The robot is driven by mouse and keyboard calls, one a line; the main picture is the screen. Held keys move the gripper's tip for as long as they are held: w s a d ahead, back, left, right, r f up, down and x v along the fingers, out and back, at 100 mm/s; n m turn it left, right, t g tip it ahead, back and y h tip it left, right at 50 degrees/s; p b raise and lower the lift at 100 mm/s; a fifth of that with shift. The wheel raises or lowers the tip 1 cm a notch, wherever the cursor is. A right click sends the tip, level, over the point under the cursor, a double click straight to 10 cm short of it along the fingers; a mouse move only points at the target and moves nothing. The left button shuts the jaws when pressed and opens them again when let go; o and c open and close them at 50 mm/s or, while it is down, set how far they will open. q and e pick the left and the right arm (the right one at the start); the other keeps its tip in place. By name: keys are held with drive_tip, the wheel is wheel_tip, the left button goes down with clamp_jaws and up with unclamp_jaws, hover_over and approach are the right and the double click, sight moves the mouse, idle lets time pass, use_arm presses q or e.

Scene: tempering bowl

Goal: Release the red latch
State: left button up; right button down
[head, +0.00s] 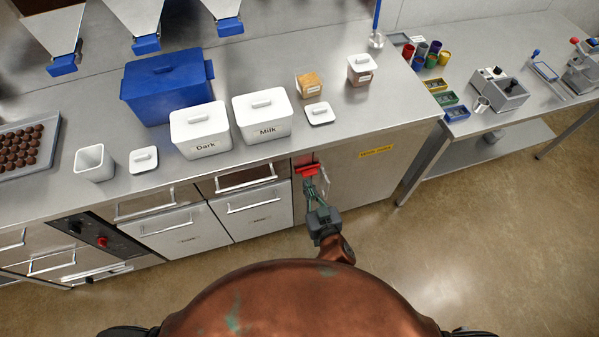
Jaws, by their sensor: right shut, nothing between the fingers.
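The red latch (307,169) is on the front of the steel counter, just under its top edge, at the upper left corner of the door with the yellow label (376,151). My right gripper (311,184) is shut and empty, with its fingertips right below the latch. I cannot tell whether the fingertips touch it. A metal handle (325,181) stands just right of my fingers. My left gripper is not in view.
Above the latch, the steel counter (350,125) carries white boxes marked Dark (200,130) and Milk (263,117), a blue bin (167,86) and small lids. Drawers (250,200) lie left of the latch. The floor (450,260) at the right is clear.

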drive_tip(key=b, duration=0.2)
hover_over(297, 166)
drive_tip(key=s+d, duration=0.1)
drive_tip(key=s, duration=0.3)
wheel_tip(297, 166, down, 3)
drive_tip(key=shift+r, duration=0.2)
drive_tip(key=shift+w+f+b, duration=0.2)
drive_tip(key=shift+f+b, duration=0.05)
drive_tip(key=shift+f, duration=0.4)
drive_tip(key=shift+w+f+b, duration=0.15)
drive_tip(key=shift+f+b, duration=0.05)
drive_tip(key=shift+f, duration=0.4)
drive_tip(key=shift+f+b, duration=0.3)
drive_tip(key=shift+f, duration=0.45)
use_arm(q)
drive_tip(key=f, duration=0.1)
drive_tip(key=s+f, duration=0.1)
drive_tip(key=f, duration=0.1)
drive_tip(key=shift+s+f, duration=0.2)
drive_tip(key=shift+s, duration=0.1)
